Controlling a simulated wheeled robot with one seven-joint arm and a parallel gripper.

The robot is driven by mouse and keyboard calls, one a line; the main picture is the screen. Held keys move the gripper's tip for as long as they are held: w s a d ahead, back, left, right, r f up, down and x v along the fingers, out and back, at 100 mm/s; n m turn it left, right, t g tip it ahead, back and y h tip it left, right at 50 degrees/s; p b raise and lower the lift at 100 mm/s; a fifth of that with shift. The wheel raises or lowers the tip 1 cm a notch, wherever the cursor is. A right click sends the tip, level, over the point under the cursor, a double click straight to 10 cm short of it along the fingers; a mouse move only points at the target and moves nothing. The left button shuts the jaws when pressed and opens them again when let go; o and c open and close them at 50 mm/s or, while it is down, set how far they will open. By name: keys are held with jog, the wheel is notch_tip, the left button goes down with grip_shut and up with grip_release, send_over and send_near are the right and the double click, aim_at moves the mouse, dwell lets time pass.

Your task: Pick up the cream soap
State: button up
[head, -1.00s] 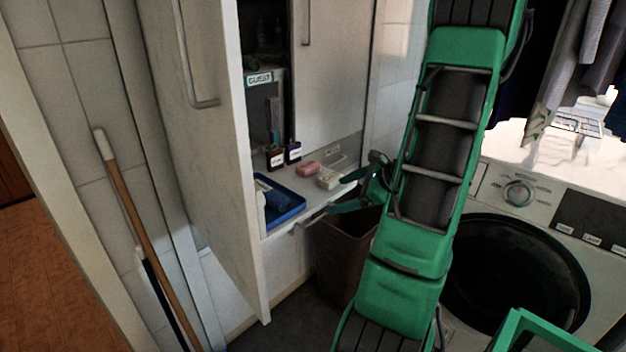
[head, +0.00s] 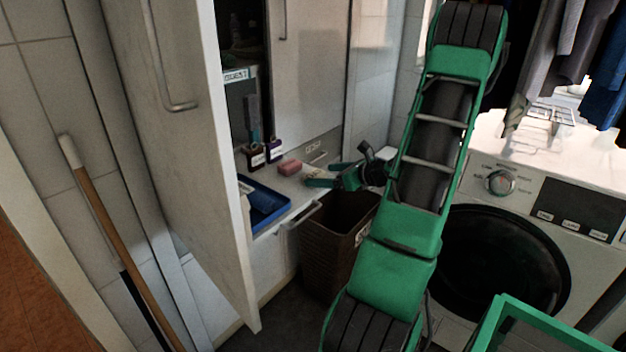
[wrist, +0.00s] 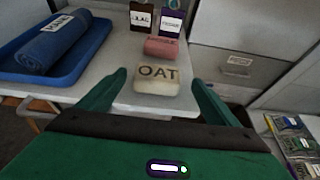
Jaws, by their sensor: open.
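The cream soap (wrist: 157,82) is a pale block with "OAT" on its top, lying on the white shelf. In the wrist view it sits between and just ahead of the two green fingertips of my gripper (wrist: 160,80). In the head view my gripper (head: 318,176) reaches in over the shelf's right end, and the soap (head: 311,181) is mostly hidden by its fingers. The fingers are spread apart with nothing held. I cannot tell whether they are level with the soap.
A blue tray (head: 266,204) with a rolled blue towel (wrist: 53,42) is on the left. A brown bin (head: 330,240) stands below. The cabinet door (head: 180,130) is open.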

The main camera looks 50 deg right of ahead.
aim_at(315, 174)
jog(key=x, duration=0.4)
jog(key=shift+w+a, duration=0.2)
jog(key=shift+w, duration=0.15)
jog(key=c, duration=1.2)
jog(key=shift+c, duration=0.2)
jog(key=shift+r, duration=0.2)
jog(key=shift+r, duration=0.55)
notch_tip(315, 174, up, 3)
jog(key=shift+f, duration=0.1)
jog(key=a+r, duration=0.6)
jog(key=a, duration=0.5)
jog(key=shift+a+r, duration=0.35)
jog(key=shift+r, duration=0.05)
